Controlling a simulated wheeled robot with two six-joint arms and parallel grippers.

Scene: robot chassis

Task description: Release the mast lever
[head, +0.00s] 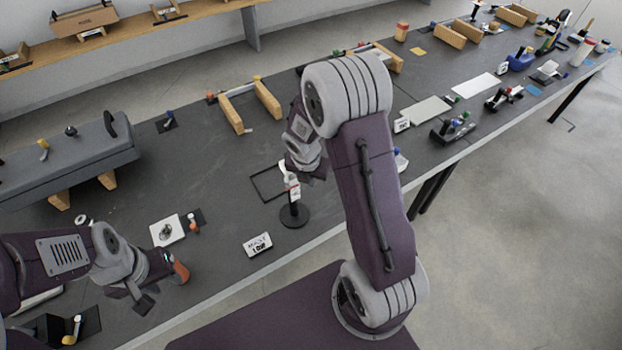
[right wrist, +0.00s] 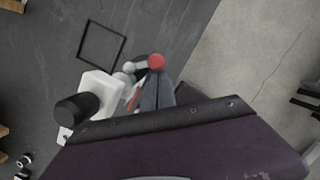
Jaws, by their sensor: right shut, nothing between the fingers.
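The mast is a slim post on a round black base (head: 294,215), with a white and red upper part (head: 292,184). In the right wrist view its white block (right wrist: 101,92) carries a black cylinder (right wrist: 76,107), and a lever with a red ball (right wrist: 156,62) lies beside it. My right gripper (right wrist: 157,88) is shut and empty, its grey fingers just below the red ball; I cannot tell whether they touch it. In the head view my right arm partly hides that gripper. My left gripper (head: 157,283) looks open, near an orange rounded object (head: 181,272) at the left.
A white plate with a knob (head: 167,230) lies to the left. Wooden blocks (head: 231,114) stand further back. The table's front edge (head: 330,235) is close.

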